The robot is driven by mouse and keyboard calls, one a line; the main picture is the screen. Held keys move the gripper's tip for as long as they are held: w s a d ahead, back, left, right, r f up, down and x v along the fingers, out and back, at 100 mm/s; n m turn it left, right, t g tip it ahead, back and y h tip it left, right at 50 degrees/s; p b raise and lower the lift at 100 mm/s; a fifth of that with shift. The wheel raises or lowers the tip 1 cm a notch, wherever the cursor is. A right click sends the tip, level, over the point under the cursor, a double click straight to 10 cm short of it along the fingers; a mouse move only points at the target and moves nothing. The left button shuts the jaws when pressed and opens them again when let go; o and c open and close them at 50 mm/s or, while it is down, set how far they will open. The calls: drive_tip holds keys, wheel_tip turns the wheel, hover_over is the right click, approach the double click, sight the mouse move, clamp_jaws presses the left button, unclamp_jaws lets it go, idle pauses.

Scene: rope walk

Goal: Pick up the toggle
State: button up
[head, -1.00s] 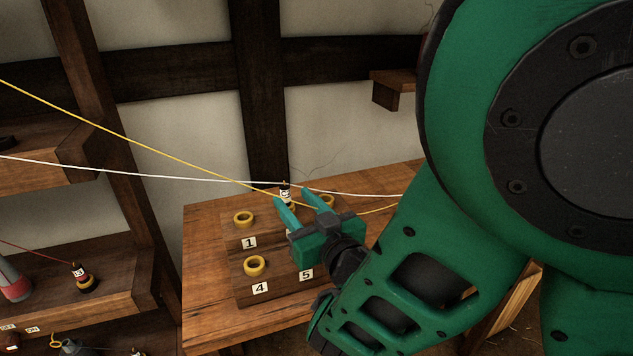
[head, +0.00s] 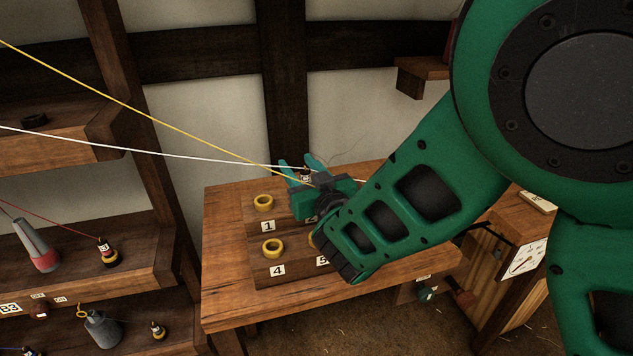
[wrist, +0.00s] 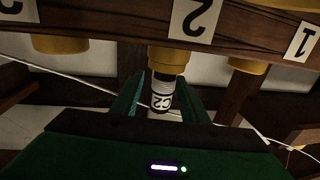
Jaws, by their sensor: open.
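The toggle (wrist: 162,96) is a small dark piece with a white label reading C2. It stands in the yellow ring behind the number 2 in the wrist view, which shows the block upside down. In the head view only a bit of the toggle (head: 305,176) shows by the fingers. My gripper (head: 298,164) is open over the back of the block. In the wrist view my gripper's fingers (wrist: 165,84) stand on either side of the toggle. I cannot tell whether they touch it.
The numbered wooden block (head: 254,242) with yellow rings (head: 264,202) sits on a wooden bench (head: 225,265). A yellow cord (head: 140,102) and a white cord (head: 130,150) run close by my gripper. Shelves (head: 110,258) with spools stand at the left.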

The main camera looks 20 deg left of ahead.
drive_tip(key=shift+w+a, duration=0.15)
clamp_jaws()
